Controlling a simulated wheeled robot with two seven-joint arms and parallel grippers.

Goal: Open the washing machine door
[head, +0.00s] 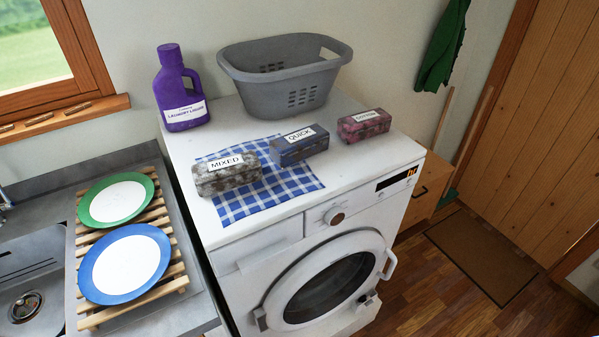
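The white washing machine (256,256) stands in the middle of the head view, beside the counter. Its round door (376,246) is on the front face, with a white ring around dark glass (327,288). The door looks shut. A white handle (389,264) sticks out at the door's right edge, and a hinge (260,318) shows at its lower left. A round knob (334,217) and a dark display (397,179) sit on the panel above the door. Neither of my grippers is in view.
On the machine's top are a grey basket (285,75), a purple detergent bottle (178,90), a checked cloth (240,205) and three labelled blocks: MIXED (227,181), QUICK (299,151) and one pinkish (364,129). Plates (125,265) lie on a rack at left.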

